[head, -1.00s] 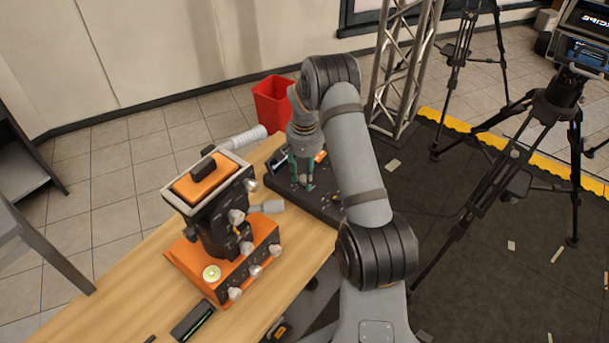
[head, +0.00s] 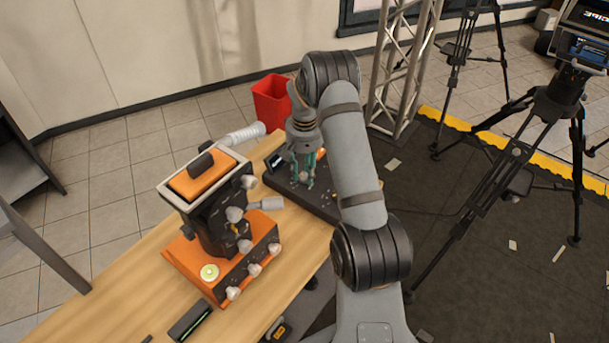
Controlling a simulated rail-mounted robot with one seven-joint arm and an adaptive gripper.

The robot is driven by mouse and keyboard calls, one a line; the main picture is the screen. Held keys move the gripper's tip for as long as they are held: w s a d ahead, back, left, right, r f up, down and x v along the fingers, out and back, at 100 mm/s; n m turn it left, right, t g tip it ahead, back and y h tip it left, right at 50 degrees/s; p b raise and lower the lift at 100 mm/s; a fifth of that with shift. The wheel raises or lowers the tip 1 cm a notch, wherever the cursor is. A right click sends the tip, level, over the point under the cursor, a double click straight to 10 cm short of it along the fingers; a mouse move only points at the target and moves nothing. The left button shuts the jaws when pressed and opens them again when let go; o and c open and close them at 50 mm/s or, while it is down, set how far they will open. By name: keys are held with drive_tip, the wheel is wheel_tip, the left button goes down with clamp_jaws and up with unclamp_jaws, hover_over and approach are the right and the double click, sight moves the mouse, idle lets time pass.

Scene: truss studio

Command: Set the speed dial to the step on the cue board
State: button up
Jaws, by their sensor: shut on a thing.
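My gripper (head: 303,180) points down over the dark control panel (head: 329,210) at the far end of the wooden table. Its fingers are shut on a small pale knob on the panel, which seems to be the speed dial (head: 304,177). The fingers hide most of the dial, and I cannot read its step. A small dark board with light lettering (head: 277,161) stands at the panel's back left; it may be the cue board, but its text is too small to read.
An orange and black machine with several pale knobs (head: 221,235) stands on the wooden table (head: 130,282), left of the panel. A dark device with a green strip (head: 191,321) lies in front. A red bin (head: 271,99) is behind the table. Tripods (head: 560,100) stand at right.

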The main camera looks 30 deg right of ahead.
sight(304, 177)
drive_tip(key=shift+s+a+f, duration=0.15)
drive_tip(key=shift+s+a, duration=0.1)
drive_tip(key=shift+s, duration=0.05)
drive_tip(key=o, duration=0.9)
drive_tip(key=shift+c, duration=0.2)
drive_tip(key=shift+o, duration=1.3)
drive_tip(key=shift+d, duration=0.1)
drive_tip(key=shift+w+r, duration=0.15)
drive_tip(key=shift+r, duration=0.55)
wheel_tip(304, 177, up, 11)
